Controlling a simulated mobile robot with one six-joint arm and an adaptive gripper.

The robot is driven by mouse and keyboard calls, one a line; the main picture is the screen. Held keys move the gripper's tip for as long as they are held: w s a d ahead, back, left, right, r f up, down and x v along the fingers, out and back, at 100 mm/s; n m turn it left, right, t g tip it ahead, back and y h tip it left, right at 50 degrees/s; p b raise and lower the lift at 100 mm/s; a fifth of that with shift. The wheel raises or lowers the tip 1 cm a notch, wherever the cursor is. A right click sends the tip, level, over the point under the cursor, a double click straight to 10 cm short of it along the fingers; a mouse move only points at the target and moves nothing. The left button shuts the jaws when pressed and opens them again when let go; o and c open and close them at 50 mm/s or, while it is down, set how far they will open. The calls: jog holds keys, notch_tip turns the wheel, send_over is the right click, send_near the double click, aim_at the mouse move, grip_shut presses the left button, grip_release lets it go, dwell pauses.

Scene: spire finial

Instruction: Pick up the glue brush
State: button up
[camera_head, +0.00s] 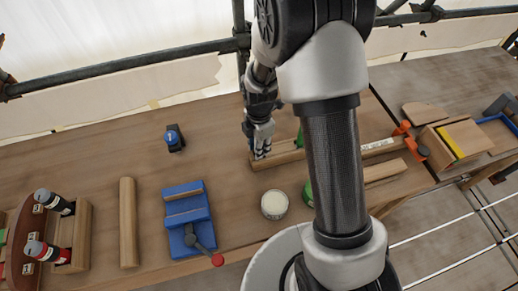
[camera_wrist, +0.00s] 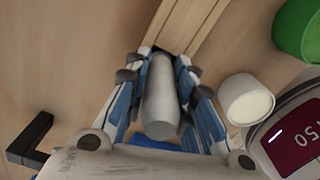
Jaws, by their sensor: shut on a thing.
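A smooth grey cylinder, which I take to be the glue brush (camera_wrist: 160,100), lies lengthwise between my fingers in the wrist view, with a dark end at the top. My gripper (camera_wrist: 163,60) is shut on it, with blue-padded fingers on both sides. In the head view my gripper (camera_head: 261,154) points down at the left end of a wooden strip assembly (camera_head: 262,163). The brush cannot be made out there. Whether it touches the wood below is unclear.
A blue vise (camera_head: 187,217), wooden bar (camera_head: 128,222) and small blue-black item (camera_head: 174,138) are to the left. An orange clamp (camera_head: 411,140) is right. My arm hides the bench middle.

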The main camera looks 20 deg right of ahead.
grip_shut()
jog(key=shift+r, duration=0.15)
notch_tip(320, 180, up, 20)
jog(key=p, duration=0.5)
